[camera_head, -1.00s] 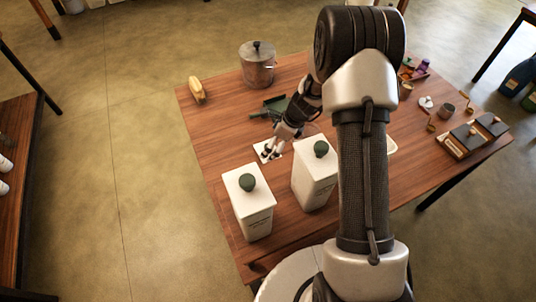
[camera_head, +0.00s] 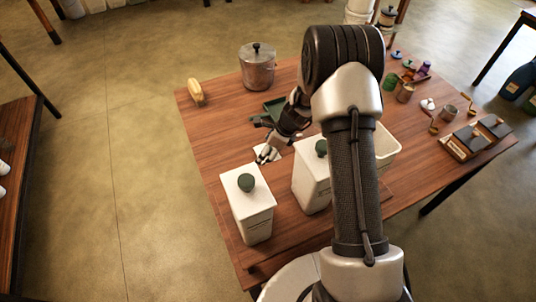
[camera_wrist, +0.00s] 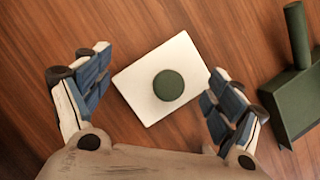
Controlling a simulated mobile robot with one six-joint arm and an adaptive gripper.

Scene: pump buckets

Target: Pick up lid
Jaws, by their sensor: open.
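A flat white lid (camera_wrist: 140,98) with a round dark green knob (camera_wrist: 169,85) lies on the wooden table in the wrist view. In the head view only part of the lid (camera_head: 263,150) shows beside my fingers, the rest being hidden. My gripper (camera_wrist: 160,64) is open, with one finger on the left and one on the right of the lid, and nothing is held. In the head view my gripper (camera_head: 268,152) is low over the lid. I cannot tell whether the fingers touch the table.
Two white canisters with green knobs, one at the left (camera_head: 252,215) and one beside my arm (camera_head: 308,185), stand close in front of my gripper. A green dustpan (camera_wrist: 296,105) lies to the lid's right. A metal pot (camera_head: 258,72) stands behind.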

